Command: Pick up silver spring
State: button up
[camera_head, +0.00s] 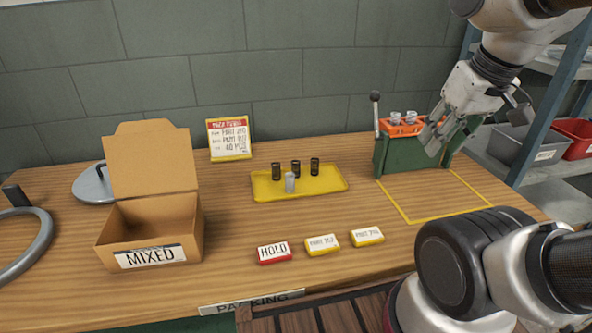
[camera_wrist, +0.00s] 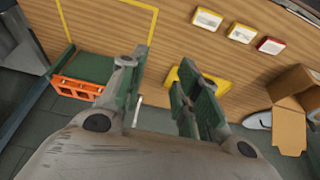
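One silver spring (camera_head: 290,182) stands upright at the front of the yellow tray (camera_head: 330,184), with several black springs (camera_head: 314,166) behind it. Two more silver pieces (camera_head: 396,116) sit in the orange top of the green machine (camera_head: 396,155). My gripper (camera_head: 447,135) is raised at the machine's right side, well right of the tray. The wrist view shows its two fingers (camera_wrist: 160,72) spread apart with nothing between them. There the right finger partly hides the yellow tray (camera_wrist: 217,83), and I cannot make out any silver spring.
An open MIXED box (camera_head: 150,232) stands left. HOLD (camera_head: 273,252) and yellow-edged label blocks (camera_head: 322,245) lie at the front. A sign (camera_head: 229,139) stands behind the tray. Shelves with bins (camera_head: 520,144) are at right. A yellow-outlined area (camera_head: 430,193) is clear.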

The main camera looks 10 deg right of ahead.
jog(key=shift+c, duration=0.3)
jog(key=m+g+y, duration=0.2)
jog(key=m+y, duration=0.2)
jog(key=m, duration=1.9)
send_over(291, 175)
jog(key=s+d, duration=0.1)
jog(key=d, duration=0.1)
notch_tip(291, 175, down, 14)
jog(key=x, duration=0.8)
jog(key=shift+s+d+f, duration=0.1)
jog(key=shift+s+d, duration=0.1)
jog(key=c, duration=0.6)
